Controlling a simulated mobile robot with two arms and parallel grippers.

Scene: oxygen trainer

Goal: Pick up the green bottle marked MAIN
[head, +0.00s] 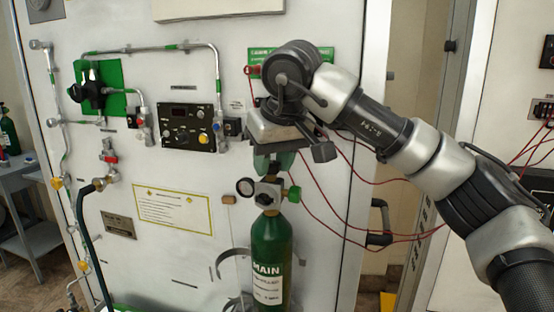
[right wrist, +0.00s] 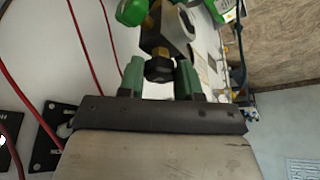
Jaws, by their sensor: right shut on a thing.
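The green bottle marked MAIN (head: 272,262) is upright in front of the white panel in the head view; its lower end is cut off by the picture edge. Its valve head has a round gauge (head: 245,187) on the left and a green knob (head: 294,194) on the right, also in the right wrist view (right wrist: 131,12). My right gripper (head: 273,170) points down from above and is shut on the top of the valve. In the right wrist view its green fingers (right wrist: 160,76) sit on either side of the black valve cap. My left gripper is not in view.
A curved metal bracket (head: 223,264) stands beside the bottle. The white panel (head: 160,270) carries pipes, a black control box (head: 188,127) and a hose (head: 83,225). Thin red cables (head: 325,208) hang right of the bottle, near my arm. A grey side table (head: 30,240) stands far left.

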